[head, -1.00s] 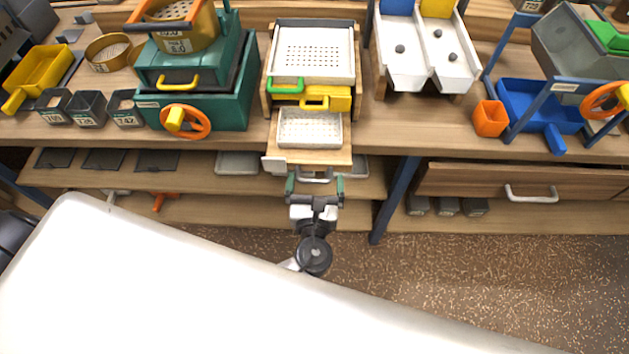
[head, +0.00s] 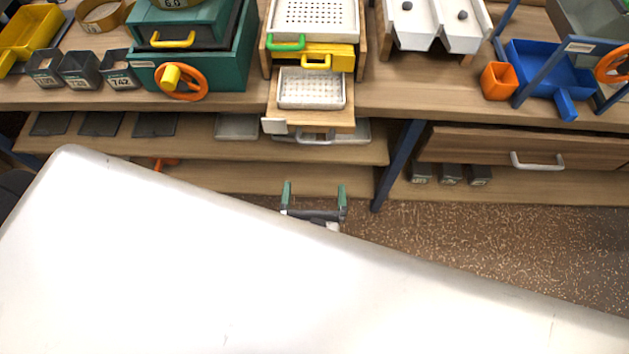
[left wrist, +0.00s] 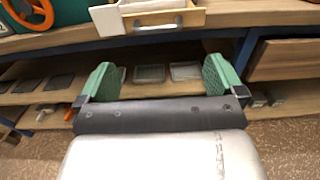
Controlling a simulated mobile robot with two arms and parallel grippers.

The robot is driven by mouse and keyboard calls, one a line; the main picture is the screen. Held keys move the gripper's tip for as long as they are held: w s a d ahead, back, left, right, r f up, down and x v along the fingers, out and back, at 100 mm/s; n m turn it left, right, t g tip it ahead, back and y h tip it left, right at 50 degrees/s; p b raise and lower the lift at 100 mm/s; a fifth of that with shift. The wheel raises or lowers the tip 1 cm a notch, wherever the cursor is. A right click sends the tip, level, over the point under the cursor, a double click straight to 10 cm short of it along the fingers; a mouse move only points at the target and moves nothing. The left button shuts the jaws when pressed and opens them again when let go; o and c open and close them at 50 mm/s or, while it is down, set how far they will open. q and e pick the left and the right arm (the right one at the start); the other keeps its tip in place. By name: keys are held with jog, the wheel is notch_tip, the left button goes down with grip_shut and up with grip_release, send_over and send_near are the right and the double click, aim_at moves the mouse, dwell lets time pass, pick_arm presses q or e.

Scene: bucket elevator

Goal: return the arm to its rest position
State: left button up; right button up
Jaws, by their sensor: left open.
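My left gripper (head: 314,198) is open and empty in the head view. Its two green fingers stand apart, below the front edge of the bench and clear of it. In the left wrist view the open fingers (left wrist: 160,80) have only the lower shelf behind them and nothing between them. My right gripper is not in view.
A white perforated tray (head: 311,88) sits on the pulled-out drawer. A blue bench leg (head: 398,165) stands to the right of the gripper. The lower shelf (head: 240,178) lies beyond it. Speckled floor (head: 480,240) is open to the right.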

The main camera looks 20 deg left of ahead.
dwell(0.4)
pick_arm(q)
jog(key=s+a+f+n+g+h, duration=0.1)
jog(key=s+a+f+n+g, duration=0.15)
jog(key=f, duration=0.65)
jog(key=s+a+f+n+g+h, duration=0.15)
jog(key=f+n+g, duration=0.25)
jog(key=f, duration=0.6)
jog(key=s+a+f+n+g+h, duration=0.1)
jog(key=s+f+n+g, duration=0.2)
jog(key=f, duration=0.6)
jog(key=s+a+f+n+g, duration=0.3)
jog(key=s+f+n, duration=0.4)
jog(key=n, duration=0.3)
jog(key=s+a+f+n+g+h, duration=0.1)
jog(key=s+a+f+n+g, duration=0.3)
jog(key=s+n, duration=0.6)
jog(key=shift+s+a+f+n, duration=0.15)
jog(key=shift+a+f+n, duration=0.3)
jog(key=shift+a+f, duration=1.05)
jog(key=shift+d+f+h, duration=0.25)
jog(key=shift+d, duration=0.15)
